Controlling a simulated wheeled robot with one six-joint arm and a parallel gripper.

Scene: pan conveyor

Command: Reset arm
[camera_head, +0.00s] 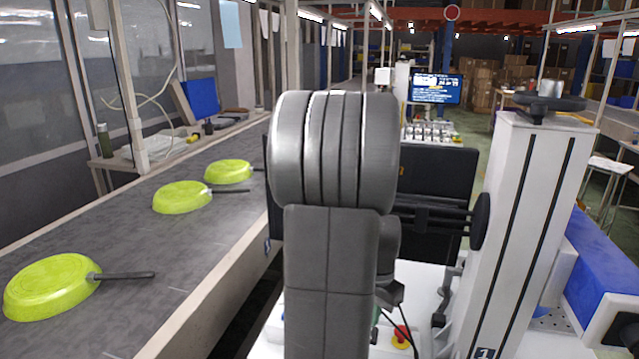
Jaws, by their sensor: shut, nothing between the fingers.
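The large grey links of my arm stand upright in the middle of the view and block what lies behind them. My gripper cannot be made out in this view. Three lime-green pans with dark handles lie bottom up on the grey conveyor (120,235) at the left. The near pan (50,287) is at the lower left, the middle pan (181,197) is farther along, and the far pan (228,171) is close to my arm in the picture. Their handles point right. The far pan's handle end is partly hidden by my arm.
A white column (515,230) with black slots stands at the right, beside a blue and white box (605,255). A red button (401,334) shows low in the middle. A screen (435,88) and stacked cartons (500,80) are far back. Glass panels line the left.

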